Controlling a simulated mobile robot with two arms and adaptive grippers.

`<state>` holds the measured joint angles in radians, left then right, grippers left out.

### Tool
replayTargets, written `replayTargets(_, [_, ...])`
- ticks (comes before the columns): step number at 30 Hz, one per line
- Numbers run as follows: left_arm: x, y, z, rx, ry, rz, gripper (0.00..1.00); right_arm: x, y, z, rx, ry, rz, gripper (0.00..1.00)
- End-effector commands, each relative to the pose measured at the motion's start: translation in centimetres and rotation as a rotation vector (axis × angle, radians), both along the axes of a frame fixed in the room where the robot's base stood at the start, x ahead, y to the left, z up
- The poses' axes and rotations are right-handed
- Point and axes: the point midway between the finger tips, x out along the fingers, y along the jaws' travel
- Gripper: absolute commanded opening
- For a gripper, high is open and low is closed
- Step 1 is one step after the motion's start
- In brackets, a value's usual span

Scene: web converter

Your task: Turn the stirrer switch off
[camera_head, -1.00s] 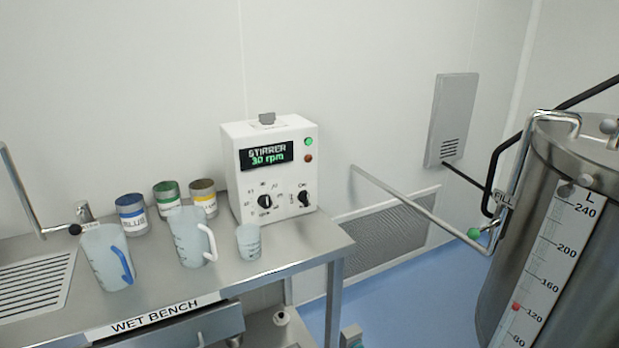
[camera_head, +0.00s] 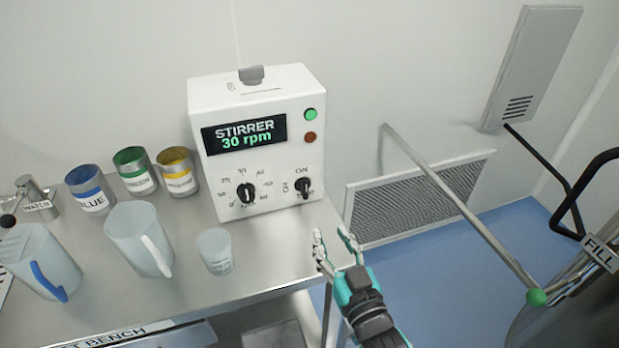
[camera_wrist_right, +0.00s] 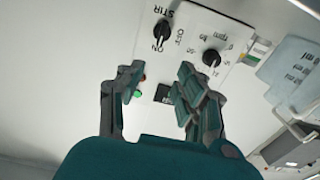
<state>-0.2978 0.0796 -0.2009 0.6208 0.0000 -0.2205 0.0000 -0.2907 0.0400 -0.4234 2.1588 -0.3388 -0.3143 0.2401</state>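The white stirrer box (camera_head: 209,168) stands at the back right of the bench, its display (camera_head: 245,135) reading "STIRRER 30 rpm". The black stirrer switch (camera_head: 303,187) is at the lower right of its front, its handle upright toward ON, with OFF to its left. In the right wrist view the switch (camera_wrist_right: 162,32) is beyond the fingertips. My right gripper (camera_head: 333,238) is open and empty, in front of and below the switch, apart from it; it also shows open in the right wrist view (camera_wrist_right: 158,82). My left gripper is not in view.
The speed knob (camera_head: 246,193) is left of the switch. A green lamp (camera_head: 310,114) and a red-brown lamp (camera_head: 310,137) are above it. A small beaker (camera_head: 215,252) and jugs (camera_head: 139,240) stand on the bench (camera_head: 255,285). A pipe (camera_head: 460,205) crosses on the right.

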Motion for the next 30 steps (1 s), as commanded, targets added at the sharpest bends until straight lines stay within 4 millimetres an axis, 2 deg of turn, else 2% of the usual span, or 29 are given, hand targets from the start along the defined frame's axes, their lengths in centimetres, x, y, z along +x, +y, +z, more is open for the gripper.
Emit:
replayTargets(3, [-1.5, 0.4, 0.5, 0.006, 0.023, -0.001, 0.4, 2.4, 0.8, 0.3, 0.0, -0.002, 0.0, 0.36])
replayTargets(8, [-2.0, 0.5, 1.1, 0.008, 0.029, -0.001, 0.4, 5.8, 1.8, 0.3, -0.001, -0.003, 0.0, 0.36])
replayTargets(18, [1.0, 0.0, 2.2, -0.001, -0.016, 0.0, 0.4, 12.4, 4.0, 0.3, 0.001, -0.002, 0.0, 0.36])
replayTargets(24, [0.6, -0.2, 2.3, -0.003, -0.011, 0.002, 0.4, 14.4, 4.6, 0.1, -0.001, 0.0, 0.0, 0.36])
replayTargets(30, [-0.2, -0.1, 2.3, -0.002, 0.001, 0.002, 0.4, 14.9, 4.8, 0.1, 0.0, 0.0, 0.0, 0.36])
